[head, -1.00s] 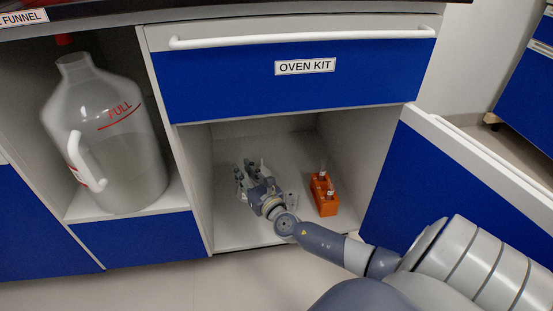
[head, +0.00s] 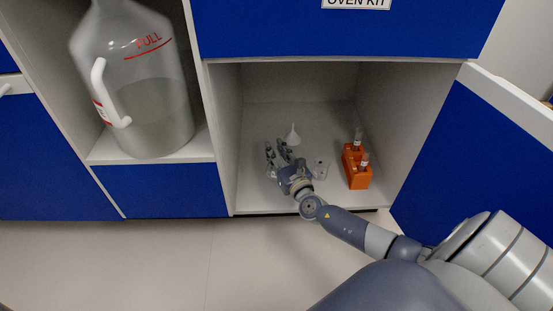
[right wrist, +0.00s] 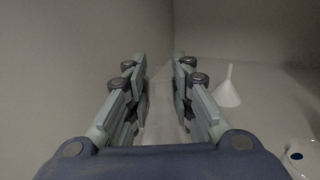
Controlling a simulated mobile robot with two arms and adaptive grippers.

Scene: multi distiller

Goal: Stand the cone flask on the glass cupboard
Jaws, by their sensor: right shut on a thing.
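My right gripper (head: 279,153) reaches low into the open cupboard under the OVEN KIT drawer. In the right wrist view, its two fingers (right wrist: 162,95) are shut around a pale, see-through thing that looks like the cone flask (right wrist: 162,112). The fingers hide much of the flask, and its base is hard to make out. In the head view the flask cannot be told apart from the gripper. My left gripper is not in view. No cupboard with a glass label is in view.
A white funnel-like cone (head: 293,136) stands behind the gripper. An orange rack (head: 358,175) with vials and a small pale item (head: 320,169) are to its right. The blue cupboard door (head: 485,160) stands open at right. A large jug (head: 140,85) fills the left shelf.

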